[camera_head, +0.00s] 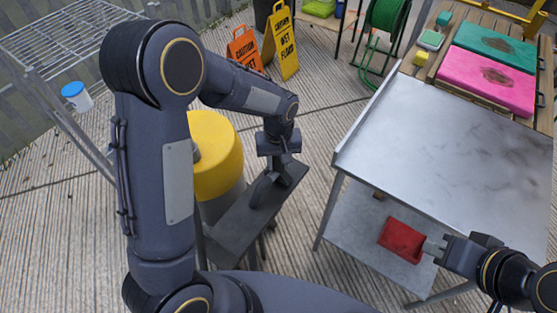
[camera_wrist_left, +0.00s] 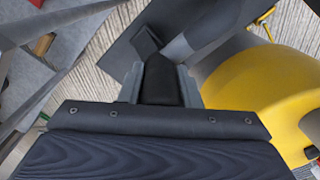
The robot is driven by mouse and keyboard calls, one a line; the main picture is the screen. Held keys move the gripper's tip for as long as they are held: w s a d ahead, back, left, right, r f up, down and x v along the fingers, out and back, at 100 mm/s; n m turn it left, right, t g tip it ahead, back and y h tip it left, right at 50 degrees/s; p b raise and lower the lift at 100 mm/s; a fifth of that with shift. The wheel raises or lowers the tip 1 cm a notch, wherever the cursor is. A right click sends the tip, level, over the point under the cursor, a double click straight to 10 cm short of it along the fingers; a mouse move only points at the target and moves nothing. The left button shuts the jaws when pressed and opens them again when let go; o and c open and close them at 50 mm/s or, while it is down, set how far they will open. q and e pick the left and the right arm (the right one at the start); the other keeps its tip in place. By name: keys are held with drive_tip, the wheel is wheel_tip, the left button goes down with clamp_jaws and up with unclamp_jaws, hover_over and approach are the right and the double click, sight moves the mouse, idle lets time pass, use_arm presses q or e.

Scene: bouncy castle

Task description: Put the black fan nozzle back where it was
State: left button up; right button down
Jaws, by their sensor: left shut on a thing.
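My left gripper (camera_head: 272,168) is shut on the black fan nozzle (camera_wrist_left: 160,82), which sits between its two grey fingers in the left wrist view. In the head view the dark nozzle (camera_head: 266,188) reaches down from the gripper to a flat dark grey board (camera_head: 238,232). I cannot tell whether it touches the board. The board also shows beyond the fingers in the wrist view (camera_wrist_left: 122,58). My right gripper (camera_head: 434,249) is at the lower right, close to a red box (camera_head: 402,241). Whether its fingers are open or shut is unclear.
A yellow rounded body (camera_head: 215,155) stands directly left of the board, and is close on the right in the wrist view (camera_wrist_left: 265,95). A metal table (camera_head: 430,150) stands to the right, its top largely clear. Caution signs (camera_head: 283,42) stand behind. A wire rack (camera_head: 60,45) is at left.

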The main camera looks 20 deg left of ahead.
use_arm(q)
drive_tip(key=o, duration=0.5)
drive_tip(key=shift+f, duration=0.15)
drive_tip(key=shift+c, duration=0.2)
drive_tip(key=o, duration=0.5)
drive_tip(key=shift+c, duration=0.2)
